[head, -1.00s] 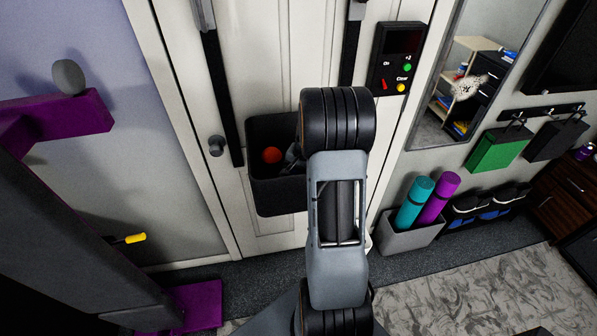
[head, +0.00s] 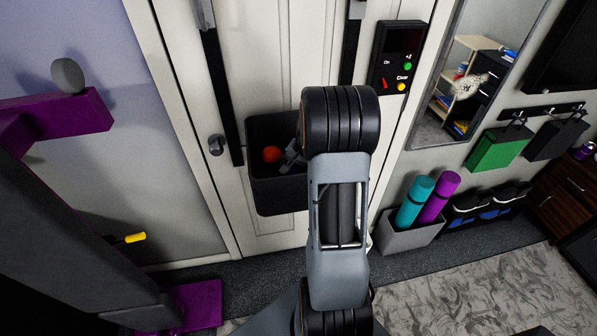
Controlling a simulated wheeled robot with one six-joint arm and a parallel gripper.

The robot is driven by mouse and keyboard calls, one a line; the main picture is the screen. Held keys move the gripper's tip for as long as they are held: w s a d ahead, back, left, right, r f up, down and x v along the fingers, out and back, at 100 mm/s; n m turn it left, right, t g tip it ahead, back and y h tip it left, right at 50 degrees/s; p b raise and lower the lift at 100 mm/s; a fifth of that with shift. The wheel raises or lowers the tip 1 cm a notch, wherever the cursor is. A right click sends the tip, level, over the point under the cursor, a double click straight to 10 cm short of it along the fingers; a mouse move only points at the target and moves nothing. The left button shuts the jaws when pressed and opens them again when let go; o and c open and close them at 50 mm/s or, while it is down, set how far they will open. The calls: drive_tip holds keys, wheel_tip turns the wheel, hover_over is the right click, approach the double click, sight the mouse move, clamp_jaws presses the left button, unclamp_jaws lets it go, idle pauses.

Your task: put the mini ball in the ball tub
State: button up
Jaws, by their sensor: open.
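The mini ball (head: 272,154), small and orange-red, lies inside the black ball tub (head: 280,197), which hangs on straps against the white door. My gripper (head: 291,153) shows only in part at the tub's mouth, just right of the ball. It is open, and I see a gap between it and the ball. My arm hides the right part of the tub and most of the gripper.
A panel with buttons (head: 398,58) is on the wall right of the door. A grey bin (head: 407,235) with rolled mats stands on the floor at right. Purple-and-black gym equipment (head: 70,112) fills the left side. The door knob (head: 216,145) sits left of the tub.

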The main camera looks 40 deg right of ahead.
drive_tip(key=r, duration=0.3)
drive_tip(key=s+r, duration=0.1)
drive_tip(key=r, duration=0.2)
drive_tip(key=d+r, duration=0.1)
drive_tip(key=r, duration=0.2)
drive_tip(key=shift+s+r+b, duration=0.25)
drive_tip(key=shift+s+b, duration=0.1)
drive_tip(key=shift+b, duration=0.05)
drive_tip(key=s+a+r+n+h, duration=0.1)
drive_tip(key=s+a+r+n, duration=0.15)
drive_tip(key=a, duration=0.45)
drive_tip(key=s+a+r+n, duration=0.2)
drive_tip(key=a+r+n, duration=0.1)
drive_tip(key=a, duration=0.4)
drive_tip(key=s+a+n+t, duration=0.2)
drive_tip(key=s+a+n, duration=0.4)
drive_tip(key=s+a, duration=0.2)
drive_tip(key=shift+a+f+t, duration=0.3)
drive_tip(key=shift+a+f, duration=0.05)
drive_tip(key=shift+a, duration=0.15)
